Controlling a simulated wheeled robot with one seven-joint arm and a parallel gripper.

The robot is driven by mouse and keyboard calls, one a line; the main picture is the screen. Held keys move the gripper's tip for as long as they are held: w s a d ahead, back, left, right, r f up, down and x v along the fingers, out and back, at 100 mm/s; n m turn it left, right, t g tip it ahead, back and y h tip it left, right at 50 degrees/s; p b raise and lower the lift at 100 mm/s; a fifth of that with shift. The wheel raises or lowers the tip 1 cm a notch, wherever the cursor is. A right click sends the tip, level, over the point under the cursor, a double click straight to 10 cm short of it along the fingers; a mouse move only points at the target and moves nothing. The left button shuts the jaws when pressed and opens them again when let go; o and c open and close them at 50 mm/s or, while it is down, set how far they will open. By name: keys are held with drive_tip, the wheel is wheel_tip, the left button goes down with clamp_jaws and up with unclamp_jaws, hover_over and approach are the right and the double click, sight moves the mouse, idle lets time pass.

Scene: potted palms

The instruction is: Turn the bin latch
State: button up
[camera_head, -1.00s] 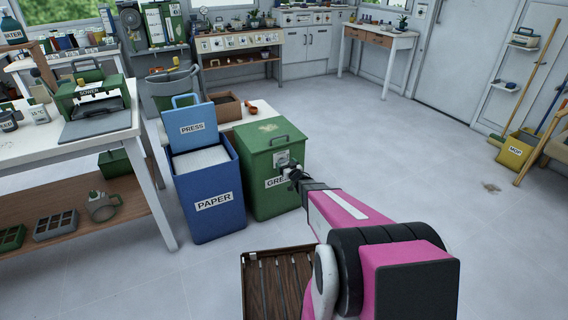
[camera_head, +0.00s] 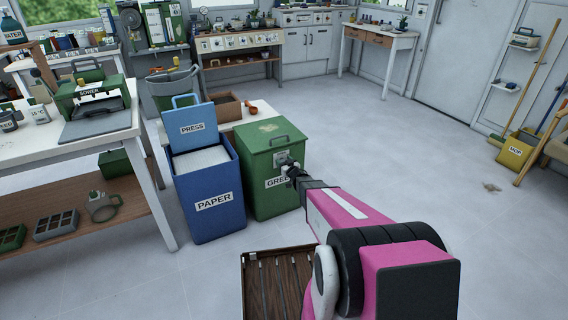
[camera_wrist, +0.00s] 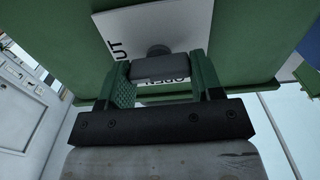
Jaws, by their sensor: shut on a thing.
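The green bin (camera_head: 270,170) stands on the floor in the middle of the head view, its lid down. My gripper (camera_head: 290,170) is at the upper part of its front face. In the wrist view the grey bin latch (camera_wrist: 160,67) lies crosswise between the two green fingers of my gripper (camera_wrist: 160,85), which are shut on it. Behind the latch is a white label plate (camera_wrist: 180,25) with the letters "UT" and "OPEN" partly showing. A round pivot shows just above the latch. In the head view my gripper hides most of the latch.
The blue PAPER bin (camera_head: 208,190) stands close on the left, with its PRESS lid (camera_head: 190,128) raised. The floor to the right (camera_head: 430,160) is mostly clear.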

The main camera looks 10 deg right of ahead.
drive_tip(key=n, duration=0.8)
drive_tip(key=shift+a+n, duration=0.15)
drive_tip(key=shift+n, duration=0.15)
drive_tip(key=n, duration=0.4)
drive_tip(key=shift+s+f+n, duration=0.1)
drive_tip(key=shift+f+n, duration=0.05)
drive_tip(key=shift+n, duration=0.15)
drive_tip(key=n, duration=0.4)
drive_tip(key=shift+f+n, duration=0.1)
drive_tip(key=shift+n, duration=0.2)
drive_tip(key=o, duration=0.9)
